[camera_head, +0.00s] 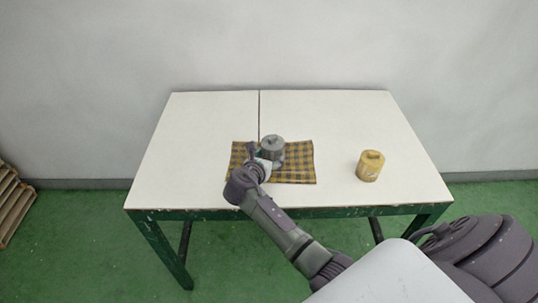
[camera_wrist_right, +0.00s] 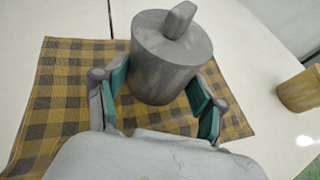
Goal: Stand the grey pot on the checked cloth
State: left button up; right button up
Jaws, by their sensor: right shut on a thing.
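The grey pot (camera_head: 273,147), a cylinder with a knob on its lid, is upright over the checked cloth (camera_head: 302,174). In the right wrist view the pot (camera_wrist_right: 168,68) covers part of the yellow and dark cloth (camera_wrist_right: 62,85). I cannot tell for sure whether its base touches the cloth. My right gripper (camera_head: 270,158) is shut on the pot, with a green-padded finger on each side of its lower body, as the wrist view also shows (camera_wrist_right: 162,98). My left gripper is out of view.
A dark seam (camera_head: 260,110) runs across the table. The back and left of the table are clear. A wooden pallet (camera_head: 12,203) is on the green floor at far left.

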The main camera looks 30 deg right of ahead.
jog(key=o, duration=1.5)
jog(key=shift+r, duration=0.6)
jog(key=v, duration=1.2)
jog(key=shift+r, duration=0.1)
